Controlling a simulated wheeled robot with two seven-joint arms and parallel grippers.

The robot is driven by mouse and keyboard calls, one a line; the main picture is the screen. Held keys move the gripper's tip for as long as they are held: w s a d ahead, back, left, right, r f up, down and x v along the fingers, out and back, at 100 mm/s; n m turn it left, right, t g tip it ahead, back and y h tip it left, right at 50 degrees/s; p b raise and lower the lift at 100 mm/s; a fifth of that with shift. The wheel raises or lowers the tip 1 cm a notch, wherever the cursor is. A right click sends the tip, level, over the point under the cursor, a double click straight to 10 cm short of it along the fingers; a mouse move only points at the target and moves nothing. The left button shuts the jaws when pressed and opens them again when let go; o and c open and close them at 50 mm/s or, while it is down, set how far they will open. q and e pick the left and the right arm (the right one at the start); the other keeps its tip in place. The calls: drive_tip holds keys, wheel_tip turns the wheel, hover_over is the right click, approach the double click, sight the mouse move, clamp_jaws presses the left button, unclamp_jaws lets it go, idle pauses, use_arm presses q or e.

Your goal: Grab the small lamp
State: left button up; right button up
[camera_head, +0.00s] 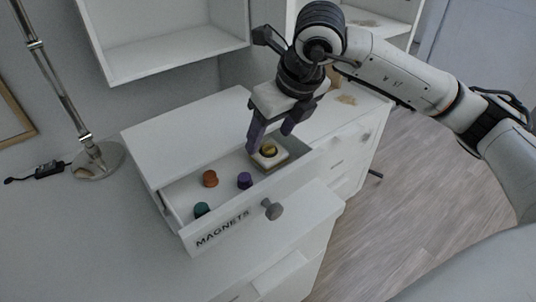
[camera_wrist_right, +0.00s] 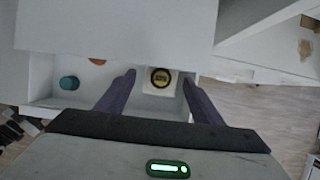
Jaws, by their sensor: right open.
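A small object with a round black-and-yellow top and a pale square base (camera_head: 268,152), probably the small lamp, sits at the right end of the open drawer. In the right wrist view it shows from above (camera_wrist_right: 160,78). My right gripper (camera_head: 268,141) is open and points down over it. In the right wrist view the two purple fingers (camera_wrist_right: 159,76) are spread on either side of it, with no visible contact. I cannot tell how far above it the fingertips are. My left gripper is not in view.
The open drawer (camera_head: 222,230), labelled MAGNETS, also holds an orange (camera_head: 210,178), a purple (camera_head: 245,180) and a teal knob-like piece (camera_head: 202,209). A tall metal lamp stand (camera_head: 97,160) is at the left. The white desk surface at front left is clear.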

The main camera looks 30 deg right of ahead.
sight(267, 147)
drive_tip(key=x, duration=0.5)
drive_tip(key=shift+s+d, duration=0.15)
drive_tip(key=c, duration=0.9)
drive_tip(key=shift+o, duration=0.2)
